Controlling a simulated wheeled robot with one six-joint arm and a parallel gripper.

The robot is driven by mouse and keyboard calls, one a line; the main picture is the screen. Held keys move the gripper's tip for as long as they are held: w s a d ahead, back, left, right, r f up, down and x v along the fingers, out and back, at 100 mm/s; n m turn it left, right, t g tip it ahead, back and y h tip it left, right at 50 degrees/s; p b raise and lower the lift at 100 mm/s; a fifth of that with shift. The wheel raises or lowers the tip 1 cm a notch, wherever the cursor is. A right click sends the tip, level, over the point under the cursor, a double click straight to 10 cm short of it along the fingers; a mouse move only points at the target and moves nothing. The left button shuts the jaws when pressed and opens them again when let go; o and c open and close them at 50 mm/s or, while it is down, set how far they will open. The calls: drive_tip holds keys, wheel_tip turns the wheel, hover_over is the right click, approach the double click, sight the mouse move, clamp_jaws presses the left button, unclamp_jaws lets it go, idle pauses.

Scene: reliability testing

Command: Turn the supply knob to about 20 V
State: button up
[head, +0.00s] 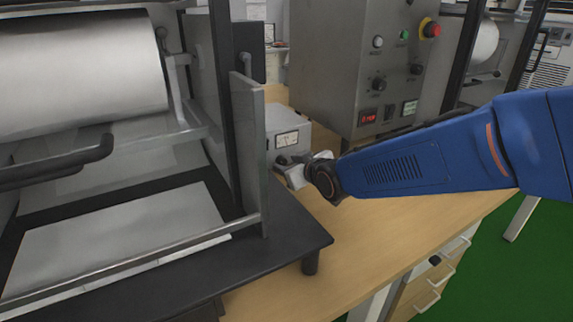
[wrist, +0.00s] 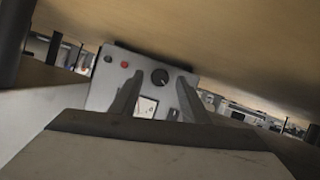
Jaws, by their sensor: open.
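The supply is a small grey box (head: 283,121) with a white meter (head: 287,139), on the wooden bench. In the wrist view its front panel (wrist: 103,93) appears upside down, with the black round knob (wrist: 160,77) near the upper edge and the meter (wrist: 146,107) below. The meter's reading is too small to tell. My gripper (wrist: 159,84) is open and empty, its fingers on either side of the knob in the picture; I see no contact. In the head view my gripper (head: 291,169) is in front of the box and hides its lower front.
A large machine with a metal roller (head: 85,65) and dark base stands left, its upright plate (head: 248,150) close to my gripper. A tall grey control cabinet (head: 340,60) stands behind right. The bench top (head: 375,225) in front of my arm is clear.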

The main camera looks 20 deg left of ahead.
drive_tip(key=shift+w+a+f, duration=0.25)
drive_tip(key=shift+w+a, duration=0.15)
drive_tip(key=shift+a, duration=0.05)
drive_tip(key=c, duration=1)
drive_tip(key=shift+d+m+g, duration=0.1)
drive_tip(key=shift+m+g, duration=0.2)
drive_tip(key=shift+m, duration=0.2)
drive_tip(key=shift+w+d+f+m+g+y, duration=0.1)
drive_tip(key=shift+m+g+y, duration=0.3)
drive_tip(key=shift+m, duration=0.3)
drive_tip(key=shift+w+m+g+y, duration=0.1)
drive_tip(key=shift+m+g+y, duration=0.2)
drive_tip(key=shift+m+y, duration=0.3)
drive_tip(key=shift+m+g+y, duration=0.5)
drive_tip(key=shift+m+y, duration=0.3)
drive_tip(key=shift+m, duration=1)
